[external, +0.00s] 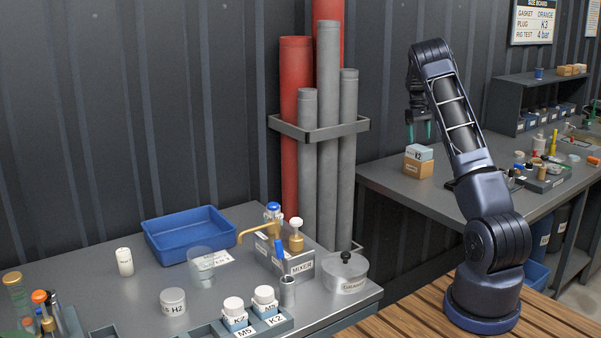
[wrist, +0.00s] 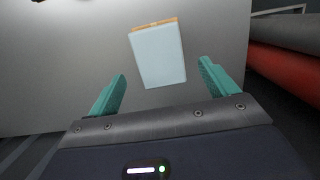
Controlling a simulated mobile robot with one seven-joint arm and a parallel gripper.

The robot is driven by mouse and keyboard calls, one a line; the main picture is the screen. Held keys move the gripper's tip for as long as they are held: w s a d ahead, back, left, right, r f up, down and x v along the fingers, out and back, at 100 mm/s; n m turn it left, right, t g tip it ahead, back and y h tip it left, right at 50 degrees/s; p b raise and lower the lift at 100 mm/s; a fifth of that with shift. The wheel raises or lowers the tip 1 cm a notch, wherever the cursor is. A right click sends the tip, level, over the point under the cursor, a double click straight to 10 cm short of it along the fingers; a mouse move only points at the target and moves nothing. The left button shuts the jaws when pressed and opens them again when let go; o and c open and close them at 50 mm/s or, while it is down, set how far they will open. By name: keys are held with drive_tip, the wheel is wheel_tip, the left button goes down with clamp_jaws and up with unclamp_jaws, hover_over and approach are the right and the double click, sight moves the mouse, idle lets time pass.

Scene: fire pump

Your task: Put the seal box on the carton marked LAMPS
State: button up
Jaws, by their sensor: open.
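A small pale blue box (external: 419,152), its label reading K2, sits on top of an orange-brown carton (external: 418,168) on the right-hand bench. The carton's own marking is too small to read. In the wrist view the pale box (wrist: 158,56) lies ahead of and between my fingers, with a thin orange edge of the carton (wrist: 155,23) behind it. My gripper (external: 419,132) is open and points down just above the box; it also shows in the wrist view (wrist: 164,85) with nothing between its fingers. I cannot tell which box is the seal box.
The bench (external: 386,178) is clear around the carton. Grey and red pipes (external: 328,130) stand in a rack to its left. A grey shelf (external: 507,103) and several small items stand farther right. A left bench (external: 120,285) holds a blue tray (external: 190,235) and jars.

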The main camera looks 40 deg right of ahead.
sight(416, 146)
drive_tip(key=s+a+r+t, duration=0.1)
drive_tip(key=s+a+r, duration=0.2)
drive_tip(key=a+r, duration=0.5)
drive_tip(key=s+a+r+t, duration=0.1)
drive_tip(key=s+a+r, duration=0.2)
drive_tip(key=a+r, duration=0.55)
drive_tip(key=s+a+r+t, duration=0.1)
drive_tip(key=s+a+r, duration=0.3)
drive_tip(key=s+a, duration=0.25)
drive_tip(key=s+a+r+t, duration=0.1)
drive_tip(key=s+a+r, duration=0.35)
drive_tip(key=a, duration=0.35)
drive_tip(key=s+a+f, duration=0.2)
drive_tip(key=s+a, duration=0.4)
drive_tip(key=s, duration=0.3)
drive_tip(key=s+a+f+t, duration=0.1)
drive_tip(key=s+a+f, duration=0.2)
drive_tip(key=s+a, duration=0.3)
drive_tip(key=s+a+f+t, duration=0.1)
drive_tip(key=s+a, duration=0.5)
drive_tip(key=s, duration=0.6)
drive_tip(key=shift+s+f, duration=0.15)
drive_tip(key=shift+f, duration=0.7)
